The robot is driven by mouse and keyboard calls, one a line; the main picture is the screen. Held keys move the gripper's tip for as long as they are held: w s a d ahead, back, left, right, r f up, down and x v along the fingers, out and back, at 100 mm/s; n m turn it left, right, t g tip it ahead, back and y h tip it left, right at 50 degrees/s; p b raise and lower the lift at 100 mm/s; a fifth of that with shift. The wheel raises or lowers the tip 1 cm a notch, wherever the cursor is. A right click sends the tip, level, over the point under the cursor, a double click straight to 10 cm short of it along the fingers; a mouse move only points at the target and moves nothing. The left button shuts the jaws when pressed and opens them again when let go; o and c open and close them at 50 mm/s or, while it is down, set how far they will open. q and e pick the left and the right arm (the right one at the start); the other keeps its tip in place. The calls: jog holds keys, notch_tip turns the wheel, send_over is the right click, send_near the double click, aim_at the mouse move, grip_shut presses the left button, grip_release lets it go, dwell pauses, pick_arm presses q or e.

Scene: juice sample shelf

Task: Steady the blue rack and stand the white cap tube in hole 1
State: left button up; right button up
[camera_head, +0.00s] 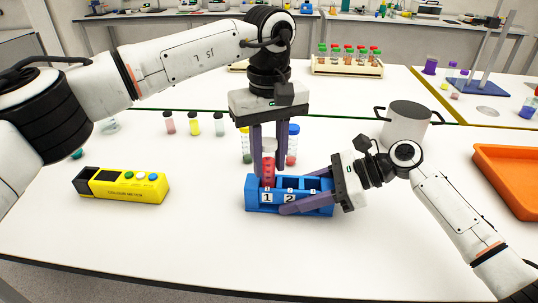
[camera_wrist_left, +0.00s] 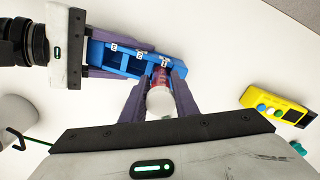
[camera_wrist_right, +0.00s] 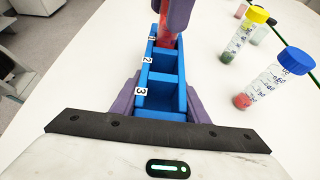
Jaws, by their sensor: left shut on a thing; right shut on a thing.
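The blue rack (camera_head: 318,209) stands on the white table, with holes labelled 1, 2 and 3 in a row. My right gripper (camera_head: 302,196) is shut across the rack near its hole 3 end; its fingers lie along both long sides. My left gripper (camera_head: 269,176) points down and is shut on the white cap tube (camera_head: 268,168), which has red contents. The tube is roughly upright, and its lower end appears to be inside hole 1. Its white cap (camera_wrist_left: 160,101) shows between the fingers in the left wrist view. Holes 2 and 3 look empty.
A yellow cap tube (camera_wrist_right: 243,35) and a blue cap tube (camera_wrist_right: 277,80) stand close behind the rack. A yellow box (camera_head: 140,186) with buttons lies at left. An orange tray (camera_head: 507,180) is at far right.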

aim_at(269, 187)
pick_arm(q)
jog(key=shift+f, duration=1.7)
dwell(0.5)
jog(key=shift+r, duration=0.1)
jog(key=shift+r, duration=2.4)
jog(key=o, duration=1.2)
jog(key=shift+c, duration=0.2)
jog(key=shift+r, duration=0.1)
notch_tip(269, 187, up, 12)
jog(key=shift+f, duration=0.1)
